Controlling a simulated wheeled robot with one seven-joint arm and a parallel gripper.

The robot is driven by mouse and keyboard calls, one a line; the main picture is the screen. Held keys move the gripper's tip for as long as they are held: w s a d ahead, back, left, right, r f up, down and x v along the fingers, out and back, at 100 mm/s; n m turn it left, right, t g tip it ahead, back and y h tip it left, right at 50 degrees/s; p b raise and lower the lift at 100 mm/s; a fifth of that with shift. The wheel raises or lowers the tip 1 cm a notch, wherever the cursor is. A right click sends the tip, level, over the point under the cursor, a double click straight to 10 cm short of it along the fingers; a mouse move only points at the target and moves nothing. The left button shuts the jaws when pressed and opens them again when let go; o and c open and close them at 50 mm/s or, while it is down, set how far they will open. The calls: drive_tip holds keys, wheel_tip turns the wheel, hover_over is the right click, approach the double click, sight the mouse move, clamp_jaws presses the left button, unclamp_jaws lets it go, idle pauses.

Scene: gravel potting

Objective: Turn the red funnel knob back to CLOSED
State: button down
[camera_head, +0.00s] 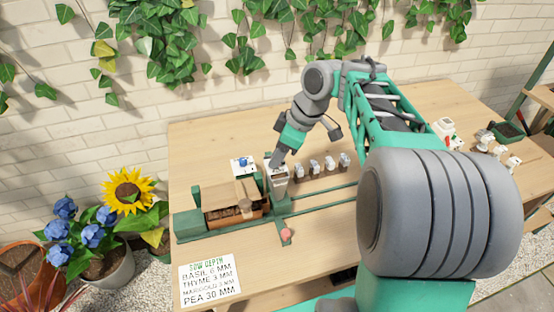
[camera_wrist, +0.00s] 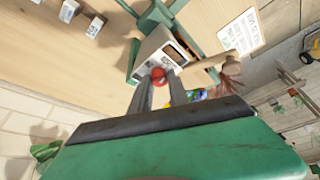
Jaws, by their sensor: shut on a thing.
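The red funnel knob (camera_wrist: 158,75) shows in the wrist view as a small red ball against the face of the pale funnel hopper (camera_wrist: 150,50). My gripper (camera_wrist: 161,84) has its two fingers on either side of the knob and is shut on it. In the head view my gripper (camera_head: 276,161) points down at the top of the funnel hopper (camera_head: 279,186), and the knob is hidden there. I cannot read which way the knob is turned or any CLOSED mark.
The hopper stands on a green rail frame (camera_head: 325,202) beside a soil-filled planter (camera_head: 222,217). A pinkish-red ball (camera_head: 287,233) tops a lever in front. Several small white-and-grey pieces (camera_head: 314,167) line up to the right. A sowing-depth sheet (camera_head: 209,281) lies front left.

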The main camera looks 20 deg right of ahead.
drive_tip(key=shift+m+t+h+b, duration=0.35)
drive_tip(key=shift+m+b, duration=0.25)
drive_tip(key=shift+m, duration=0.6)
drive_tip(key=c, duration=1.3)
unclamp_jaws()
drive_tip(key=shift+o, duration=0.2)
drive_tip(key=p+v, duration=0.1)
drive_tip(key=v, duration=0.6)
drive_tip(key=shift+s+r, duration=0.25)
drive_tip(key=shift+r, duration=0.1)
